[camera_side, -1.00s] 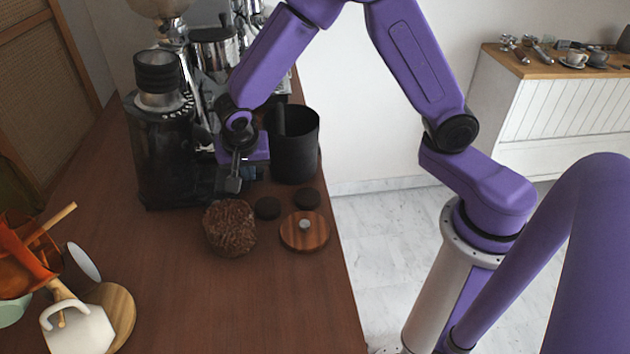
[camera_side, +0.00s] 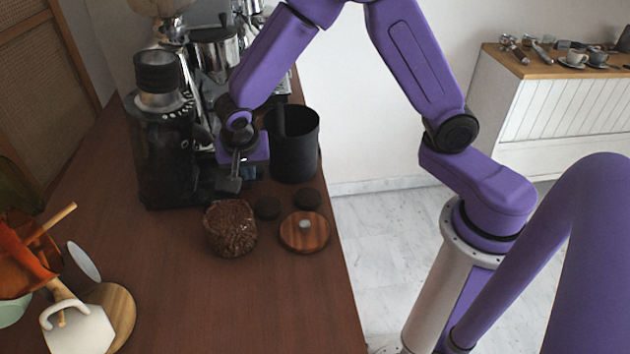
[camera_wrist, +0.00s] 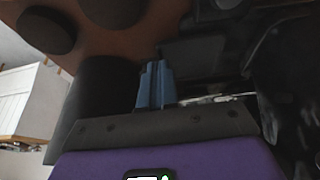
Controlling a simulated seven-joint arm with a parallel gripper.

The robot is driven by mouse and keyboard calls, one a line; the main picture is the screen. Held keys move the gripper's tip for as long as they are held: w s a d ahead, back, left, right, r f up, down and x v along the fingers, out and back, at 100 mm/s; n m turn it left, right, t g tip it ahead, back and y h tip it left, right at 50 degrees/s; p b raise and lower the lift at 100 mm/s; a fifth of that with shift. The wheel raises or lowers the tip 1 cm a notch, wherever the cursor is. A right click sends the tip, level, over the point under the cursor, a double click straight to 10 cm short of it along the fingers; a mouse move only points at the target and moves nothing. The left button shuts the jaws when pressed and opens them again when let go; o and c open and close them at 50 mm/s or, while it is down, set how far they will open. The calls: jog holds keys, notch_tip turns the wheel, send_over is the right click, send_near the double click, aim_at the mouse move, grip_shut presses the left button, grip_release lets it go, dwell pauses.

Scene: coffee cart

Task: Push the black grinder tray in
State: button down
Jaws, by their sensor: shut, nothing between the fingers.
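The black grinder (camera_side: 165,150) stands at the back left of the wooden counter. Its tray is at the base, dark against dark, and I cannot clearly make out its edges or how far in it sits. My gripper (camera_side: 230,185) is low at the grinder's right front side, fingers together and empty. In the wrist view the fingers (camera_wrist: 155,85) show as a narrow bluish pair side by side. Dark grinder parts (camera_wrist: 270,85) lie close on the right there. I cannot tell whether the fingers touch the tray.
A black knock bin (camera_side: 294,150) stands right of my gripper. A white mug (camera_side: 80,330) and orange item sit front left. The front middle counter is clear.

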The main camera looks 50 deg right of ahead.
jog(key=shift+f, duration=0.15)
jog(key=shift+r, duration=0.35)
dwell(0.4)
jog(key=shift+s+d, duration=0.85)
jog(key=shift+f, duration=0.2)
dwell(0.3)
jog(key=shift+f, duration=0.55)
jog(key=shift+s+d, duration=0.1)
